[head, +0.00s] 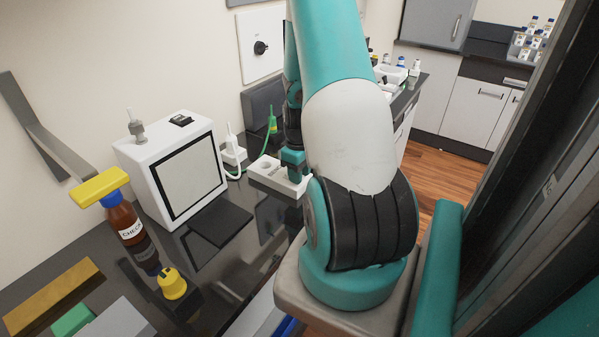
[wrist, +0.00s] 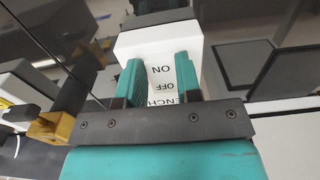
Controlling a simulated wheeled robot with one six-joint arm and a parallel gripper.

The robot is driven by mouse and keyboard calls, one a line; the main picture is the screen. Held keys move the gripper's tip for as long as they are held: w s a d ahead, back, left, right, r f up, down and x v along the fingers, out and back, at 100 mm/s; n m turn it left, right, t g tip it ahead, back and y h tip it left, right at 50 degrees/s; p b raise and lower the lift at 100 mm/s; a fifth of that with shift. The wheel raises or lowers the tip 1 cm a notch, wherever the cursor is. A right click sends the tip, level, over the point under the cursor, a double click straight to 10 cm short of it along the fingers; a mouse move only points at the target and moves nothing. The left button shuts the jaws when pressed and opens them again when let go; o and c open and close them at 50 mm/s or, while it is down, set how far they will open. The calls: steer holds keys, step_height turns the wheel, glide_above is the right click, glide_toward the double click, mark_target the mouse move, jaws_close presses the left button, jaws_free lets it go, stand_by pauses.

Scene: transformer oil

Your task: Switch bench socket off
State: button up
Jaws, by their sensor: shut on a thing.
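The bench socket (head: 270,172) is a long white block lying on the dark bench, left of my arm in the head view. In the wrist view the white block (wrist: 158,42) fills the space between the fingers, and its label reads ON, OFF and part of a further word, upside down. My gripper (head: 293,170) is down at the block's right end. In the wrist view my gripper (wrist: 158,72) has its teal fingers apart, one on each side of the labelled part, shut on the socket. The switch itself cannot be made out.
A white box with a grey panel (head: 188,178) stands left on the bench, with a brown bottle (head: 124,222) beside it. A white plug (head: 232,150) and green cable (head: 272,127) are behind the socket. A dark flat pad (head: 213,222) lies in front.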

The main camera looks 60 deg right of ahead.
mark_target(285, 173)
steer(key=shift+w+r+g+p, duration=0.25)
steer(key=shift+g+p, duration=0.35)
steer(key=shift+p, duration=0.05)
steer(key=shift+d+g+p, duration=0.1)
steer(key=shift+g+p, duration=0.2)
steer(key=shift+g, duration=0.6)
steer(key=o, duration=0.9)
steer(key=shift+w, duration=0.1)
steer(key=b+v, duration=0.1)
steer(key=v, duration=0.7)
steer(key=b+v, duration=0.1)
steer(key=v, duration=0.8)
steer(key=shift+d+r+b, duration=0.2)
steer(key=shift+d+b, duration=0.05)
steer(key=shift+b, duration=0.1)
